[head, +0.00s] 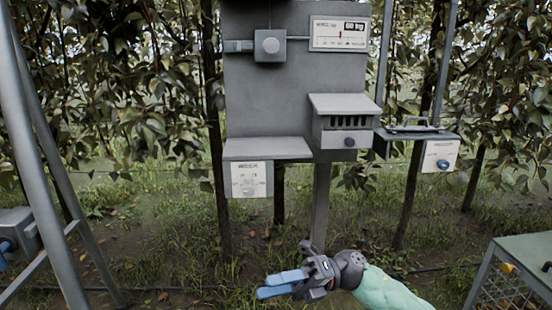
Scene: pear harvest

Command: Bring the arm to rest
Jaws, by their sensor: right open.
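My right gripper (281,285) is low in the middle of the head view, with its blue-tipped fingers pointing left. The fingers are apart and nothing is between them. Its wrist is dark grey, and the forearm behind it has a pale green cover that runs out at the bottom edge. The gripper hangs in front of the grass, below the grey panel station (262,110), and appears apart from it. My left gripper is not in view.
A grey box with slots (345,122) and a shelf with a white label (249,179) are on the panel. A metal frame (45,160) stands at left. A wire-mesh crate (525,250) is at lower right. Leafy trees stand behind.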

